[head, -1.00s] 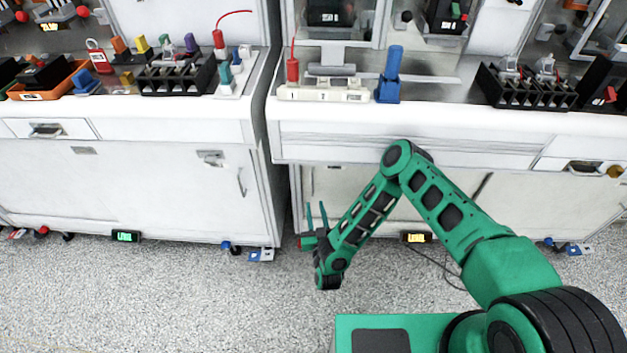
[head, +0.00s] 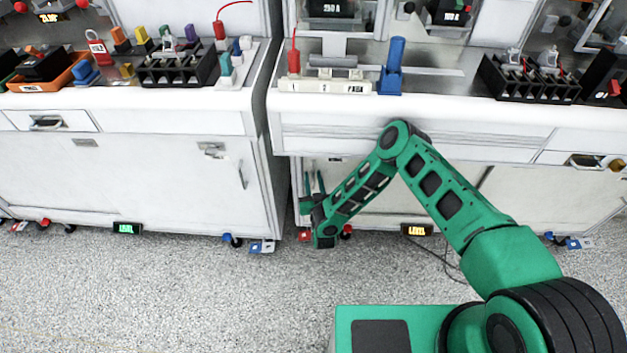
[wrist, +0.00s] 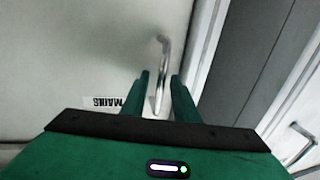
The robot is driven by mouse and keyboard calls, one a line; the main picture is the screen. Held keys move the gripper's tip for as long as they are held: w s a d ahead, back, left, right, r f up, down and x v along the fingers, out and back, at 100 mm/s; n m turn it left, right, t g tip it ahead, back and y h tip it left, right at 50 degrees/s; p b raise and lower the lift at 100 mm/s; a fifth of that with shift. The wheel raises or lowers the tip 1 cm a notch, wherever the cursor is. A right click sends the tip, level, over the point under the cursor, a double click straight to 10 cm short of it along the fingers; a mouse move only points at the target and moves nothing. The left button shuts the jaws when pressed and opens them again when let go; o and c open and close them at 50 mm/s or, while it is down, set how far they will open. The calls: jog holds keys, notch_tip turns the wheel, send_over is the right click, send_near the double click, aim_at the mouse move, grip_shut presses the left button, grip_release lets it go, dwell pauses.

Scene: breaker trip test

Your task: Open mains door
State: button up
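The mains door (wrist: 70,45) is a flat white cabinet door that fills the left of the wrist view. A dark label reading MAINS (wrist: 103,102) appears upside down on it. Its handle (wrist: 163,48) is a slim metal bar that runs down between my fingers. My gripper (wrist: 160,76) is open, with one finger on each side of the handle; whether either touches it I cannot tell. In the head view my gripper (head: 314,183) is at the left end of the right cabinet, in front of the door (head: 372,214), which looks closed. The fingers largely hide the handle there.
A second cabinet (head: 130,185) stands to the left across a narrow gap, with its own handle (head: 242,175). The right bench carries a blue block (head: 391,72) and a black breaker rack (head: 530,82). The speckled floor (head: 180,300) in front is clear.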

grip_shut()
jog(key=shift+d, duration=0.1)
dwell(1.2)
